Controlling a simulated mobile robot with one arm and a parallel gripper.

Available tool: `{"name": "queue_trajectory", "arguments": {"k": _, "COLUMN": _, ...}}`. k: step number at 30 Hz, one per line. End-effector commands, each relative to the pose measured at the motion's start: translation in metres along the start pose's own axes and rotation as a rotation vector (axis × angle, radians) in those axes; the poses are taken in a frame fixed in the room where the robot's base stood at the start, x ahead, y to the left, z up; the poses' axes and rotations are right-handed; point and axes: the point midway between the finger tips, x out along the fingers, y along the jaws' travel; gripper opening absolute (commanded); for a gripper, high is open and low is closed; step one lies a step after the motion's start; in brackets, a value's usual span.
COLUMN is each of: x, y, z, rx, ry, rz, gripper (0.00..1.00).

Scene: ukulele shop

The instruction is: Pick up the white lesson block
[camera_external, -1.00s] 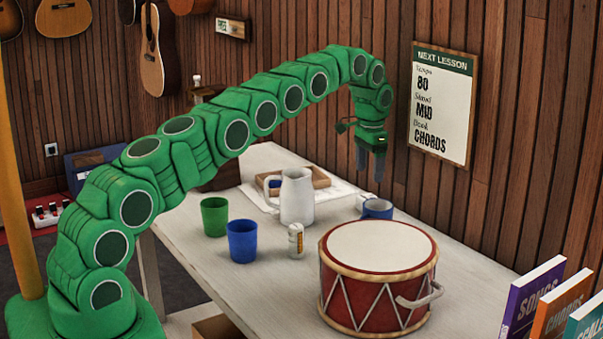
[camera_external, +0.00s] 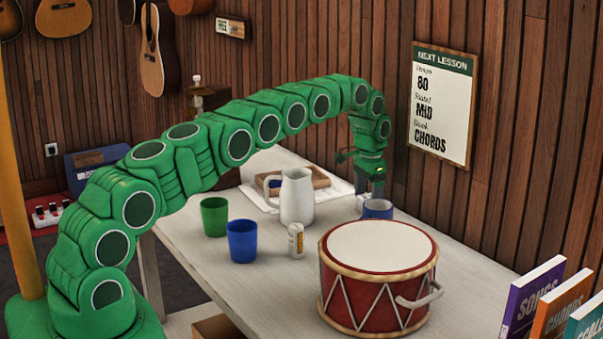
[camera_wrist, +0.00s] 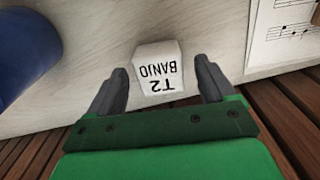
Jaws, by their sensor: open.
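The white lesson block (camera_wrist: 158,66) shows in the wrist view, marked "T2 BANJO" and lying on the pale table near its wall-side edge. My gripper (camera_wrist: 163,84) is open, with one dark finger on each side of the block's near part and gaps between the fingers and the block. I cannot tell the exact height of the fingertips over the table. In the external view my gripper (camera_external: 370,190) is low over the far side of the table, just behind the blue mug. The block is hard to make out there, hidden by the gripper and mug.
The blue mug (camera_external: 377,208) stands close to my gripper. A white pitcher (camera_external: 297,196), a green cup (camera_external: 214,217), a blue cup (camera_external: 242,241), a small can (camera_external: 296,240) and a red drum (camera_external: 375,290) stand nearby. A music sheet (camera_wrist: 285,30) lies beside the block. The wooden wall is close behind.

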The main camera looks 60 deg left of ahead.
Motion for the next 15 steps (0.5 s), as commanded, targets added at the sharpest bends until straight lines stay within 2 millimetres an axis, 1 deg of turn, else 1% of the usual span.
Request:
{"name": "queue_trajectory", "arguments": {"k": 1, "x": 0.0062, "y": 0.0, "z": 0.0006, "rx": 0.0, "ry": -0.002, "rz": 0.001, "gripper": 0.83}}
{"name": "queue_trajectory", "arguments": {"k": 3, "x": 0.011, "y": 0.0, "z": 0.0004, "rx": 0.0, "ry": -0.001, "rz": 0.001, "gripper": 0.83}}
{"name": "queue_trajectory", "arguments": {"k": 10, "x": 0.0124, "y": -0.0002, "z": -0.0001, "rx": 0.0, "ry": 0.001, "rz": 0.0, "gripper": 0.83}}
{"name": "queue_trajectory", "arguments": {"k": 11, "x": 0.0124, "y": -0.0002, "z": 0.0, "rx": 0.0, "ry": 0.001, "rz": 0.0, "gripper": 0.8}}
{"name": "queue_trajectory", "arguments": {"k": 15, "x": 0.0124, "y": -0.0002, "z": 0.0, "rx": 0.0, "ry": 0.001, "rz": 0.0, "gripper": 0.58}}
